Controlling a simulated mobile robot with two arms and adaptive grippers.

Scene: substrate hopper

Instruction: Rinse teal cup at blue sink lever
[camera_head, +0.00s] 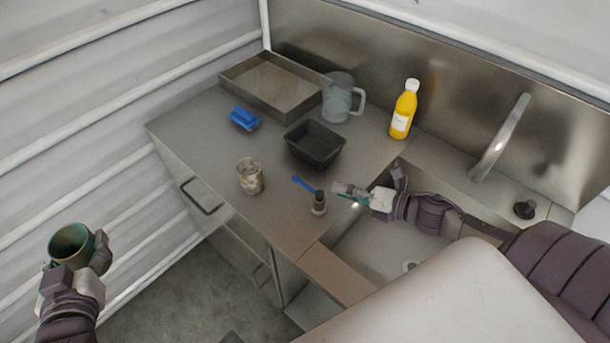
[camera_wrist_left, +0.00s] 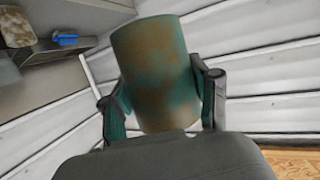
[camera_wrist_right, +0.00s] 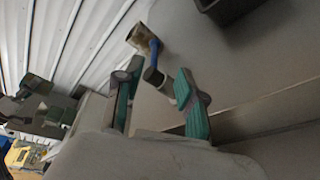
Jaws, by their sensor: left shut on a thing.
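The teal cup (camera_head: 72,243), stained brown, is upright in my left gripper (camera_head: 78,262) at the far left, away from the counter. It also fills the middle of the left wrist view (camera_wrist_left: 155,70), with a finger on each side. The blue lever (camera_head: 304,184) sticks up from a short dark and grey post (camera_head: 319,204) on the counter at the sink's left edge. My right gripper (camera_head: 370,190) is just right of the lever, over the sink's edge. In the right wrist view its teal-padded fingers stand apart, and the lever (camera_wrist_right: 154,52) shows beyond the gap between them.
The counter holds a stained beaker (camera_head: 250,177), black tub (camera_head: 315,146), blue brush-like object (camera_head: 244,119), metal tray (camera_head: 233,87), clear pitcher (camera_head: 338,98) and yellow bottle (camera_head: 403,112).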

